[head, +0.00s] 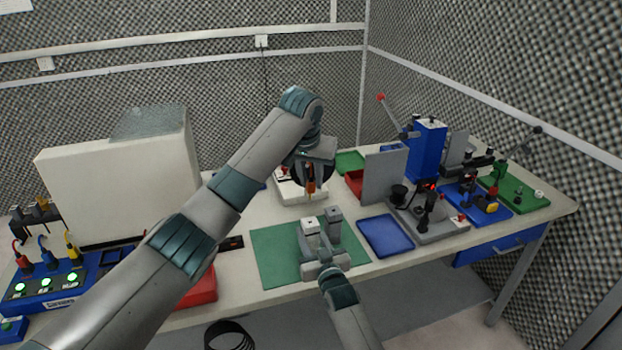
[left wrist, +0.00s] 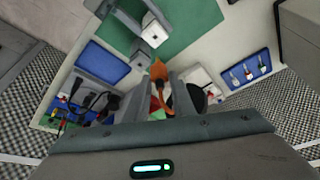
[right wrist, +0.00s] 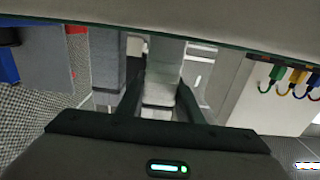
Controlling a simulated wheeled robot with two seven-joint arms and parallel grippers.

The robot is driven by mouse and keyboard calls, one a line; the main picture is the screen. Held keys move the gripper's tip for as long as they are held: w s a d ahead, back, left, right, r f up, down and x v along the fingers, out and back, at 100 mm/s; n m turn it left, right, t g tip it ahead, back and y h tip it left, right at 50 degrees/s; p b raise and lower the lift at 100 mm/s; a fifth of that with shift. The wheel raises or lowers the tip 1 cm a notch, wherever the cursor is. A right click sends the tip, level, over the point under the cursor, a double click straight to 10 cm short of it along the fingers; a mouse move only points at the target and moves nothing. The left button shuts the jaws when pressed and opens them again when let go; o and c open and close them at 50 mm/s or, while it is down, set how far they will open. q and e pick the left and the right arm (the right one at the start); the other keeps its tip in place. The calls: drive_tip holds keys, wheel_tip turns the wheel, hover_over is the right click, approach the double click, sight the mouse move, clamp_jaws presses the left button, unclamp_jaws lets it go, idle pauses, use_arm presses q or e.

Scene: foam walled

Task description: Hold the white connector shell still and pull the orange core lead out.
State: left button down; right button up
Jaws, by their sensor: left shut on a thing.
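My left gripper (head: 312,172) is shut on the orange core lead (head: 311,187), which hangs below the jaws. The lead (left wrist: 160,73) also shows between the fingers in the left wrist view. In the head view there is a gap between the lead and the white connector shell (head: 310,222), a pale block with a small dark spot on top, standing over the green mat. A grey block (head: 334,214) stands beside it. My right gripper (head: 322,258) is low at the shell. In the right wrist view its fingers (right wrist: 161,95) flank a pale block; contact is unclear.
The green mat (head: 272,265) lies on the workbench. A blue tray (head: 386,236) is right of it. A grey upright panel (head: 385,178) and several bench devices stand further right. A big white box (head: 120,185) is at left, with a lit blue unit (head: 50,290) in front.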

drive_tip(key=o, duration=0.4)
drive_tip(key=shift+o, duration=0.2)
drive_tip(key=shift+s, duration=0.1)
drive_tip(key=v, duration=1.2)
